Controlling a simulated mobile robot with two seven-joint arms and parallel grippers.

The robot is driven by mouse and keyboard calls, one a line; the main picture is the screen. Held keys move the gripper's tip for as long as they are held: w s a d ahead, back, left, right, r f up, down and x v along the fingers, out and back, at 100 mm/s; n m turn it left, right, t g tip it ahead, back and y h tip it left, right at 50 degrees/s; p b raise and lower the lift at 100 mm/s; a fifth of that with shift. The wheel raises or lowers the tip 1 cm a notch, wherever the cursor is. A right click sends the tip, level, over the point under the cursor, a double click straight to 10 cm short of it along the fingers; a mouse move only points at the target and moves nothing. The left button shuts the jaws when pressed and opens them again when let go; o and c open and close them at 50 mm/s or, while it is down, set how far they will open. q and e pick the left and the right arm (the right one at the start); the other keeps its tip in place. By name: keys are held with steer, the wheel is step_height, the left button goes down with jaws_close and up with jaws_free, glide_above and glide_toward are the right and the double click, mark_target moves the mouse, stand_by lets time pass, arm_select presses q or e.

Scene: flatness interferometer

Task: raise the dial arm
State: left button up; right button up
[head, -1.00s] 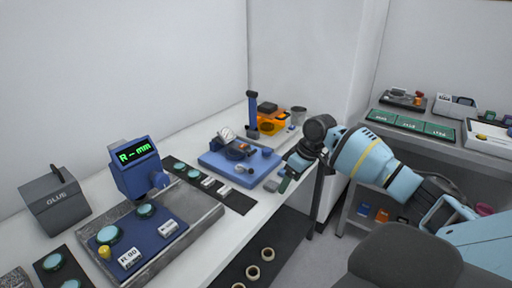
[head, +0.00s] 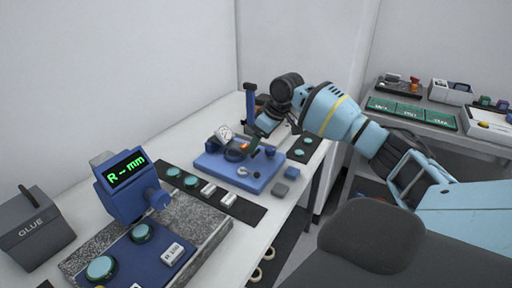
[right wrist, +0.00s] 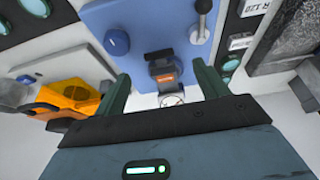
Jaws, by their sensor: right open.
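The dial arm (head: 237,152) is a dark blue block with an orange label, carrying a round white-faced dial (head: 224,132). It sits on a blue base plate (head: 232,176) on the bench. In the right wrist view the dial arm (right wrist: 164,68) lies low over the plate, with the dial (right wrist: 171,99) at its near end. My right gripper (head: 262,126) is behind and to the right of the dial, above the bench. In the right wrist view its green fingers (right wrist: 163,90) are apart, one on each side of the dial arm in the picture, with nothing held. My left gripper is not in view.
A blue post (head: 250,102) and an orange device (right wrist: 68,97) stand close to the right gripper. The plate also bears a blue knob (right wrist: 116,43) and a grey lever (right wrist: 201,28). A blue readout unit (head: 127,188) and a grey glue box (head: 34,228) stand at left.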

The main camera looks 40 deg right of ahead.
mark_target(257, 153)
steer(key=shift+x, duration=2)
steer(key=shift+c, duration=0.2)
